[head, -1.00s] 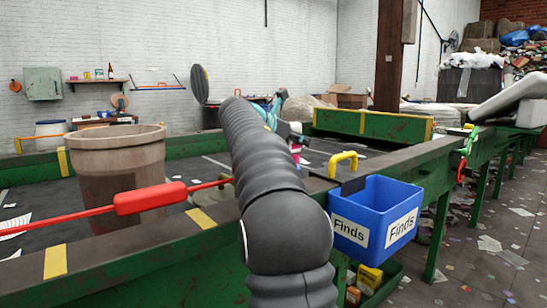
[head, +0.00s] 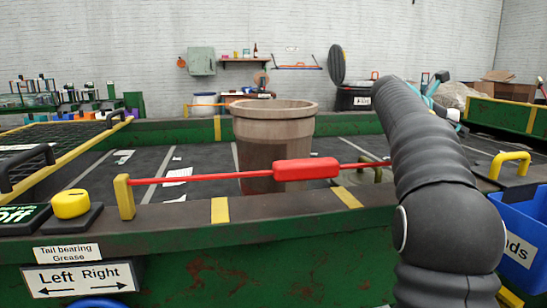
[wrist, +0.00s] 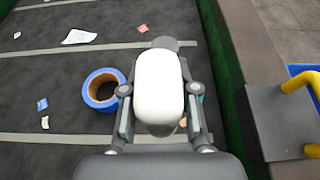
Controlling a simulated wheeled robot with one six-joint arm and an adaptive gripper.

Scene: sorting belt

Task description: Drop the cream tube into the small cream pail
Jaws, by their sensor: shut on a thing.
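My gripper (wrist: 158,92) is shut on a cream-white rounded thing, the cream tube (wrist: 159,85), with a grey end pointing away. It is held above the dark belt in the wrist view. I cannot pick out a small cream pail with certainty. A whitish drum (head: 205,103) stands far back by the wall, and a large brownish tub (head: 262,150) stands at the belt.
A blue tape roll (wrist: 88,97) and paper scraps lie on the belt (wrist: 50,120), left of the held tube. A red-handled cord (head: 307,169) runs along the near green rail. A blue bin (head: 528,215) hangs at the right. A yellow knob (head: 71,204) sits at the left.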

